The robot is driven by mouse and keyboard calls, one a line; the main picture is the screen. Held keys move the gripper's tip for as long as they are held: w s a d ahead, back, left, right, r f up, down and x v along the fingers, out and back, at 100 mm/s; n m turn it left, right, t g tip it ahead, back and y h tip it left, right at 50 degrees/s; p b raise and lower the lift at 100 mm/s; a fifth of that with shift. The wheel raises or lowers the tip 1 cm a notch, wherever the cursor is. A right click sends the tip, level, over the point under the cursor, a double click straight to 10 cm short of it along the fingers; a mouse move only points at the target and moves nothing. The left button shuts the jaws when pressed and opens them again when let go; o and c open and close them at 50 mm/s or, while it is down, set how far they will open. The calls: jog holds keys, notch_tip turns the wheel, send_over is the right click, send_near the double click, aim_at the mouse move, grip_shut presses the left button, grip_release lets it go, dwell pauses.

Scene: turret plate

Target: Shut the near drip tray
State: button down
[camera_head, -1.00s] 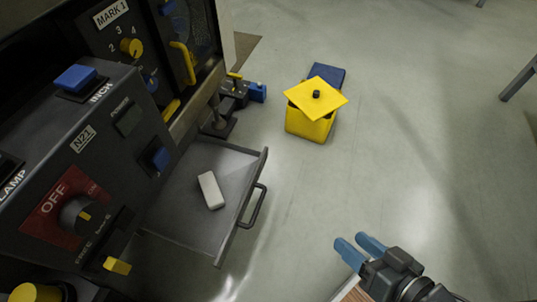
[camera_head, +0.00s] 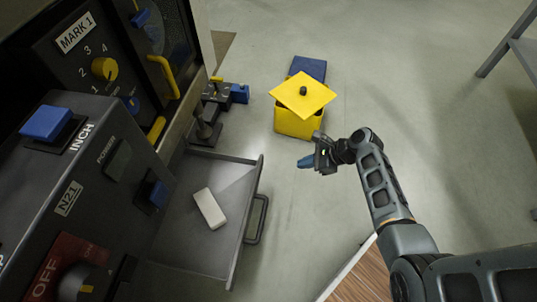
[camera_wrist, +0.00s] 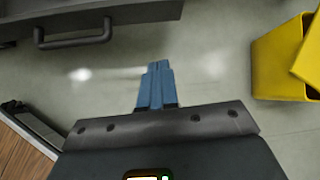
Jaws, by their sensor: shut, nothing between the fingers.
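The near drip tray (camera_head: 188,250) is a grey open drawer, pulled out from the machine, with a white block (camera_head: 209,209) lying in it. Its dark bar handle (camera_head: 262,222) is on the outer front. In the wrist view the tray front (camera_wrist: 140,12) and handle (camera_wrist: 72,40) run along the top left. My gripper (camera_head: 303,163) is shut and empty, with blue fingers, to the right of the tray and apart from the handle. The fingers also show in the wrist view (camera_wrist: 157,84), pointing toward the tray front with floor between.
A yellow box (camera_head: 297,122) with a tilted yellow lid stands on the floor behind my gripper, a blue item (camera_head: 308,67) behind it. A dark clamp-like fixture (camera_head: 207,125) stands near the tray's back corner. Open floor lies to the right.

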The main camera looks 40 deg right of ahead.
jog(key=w+d+r+m, duration=0.1)
jog(key=w+d, duration=0.1)
jog(key=b, duration=0.7)
send_near(262, 162)
jog(key=shift+y, duration=0.3)
jog(key=shift+d+x, duration=0.15)
jog(key=shift+x, duration=1.3)
jog(key=shift+d+x, duration=0.15)
jog(key=shift+x, duration=1.35)
jog(key=shift+f, duration=0.2)
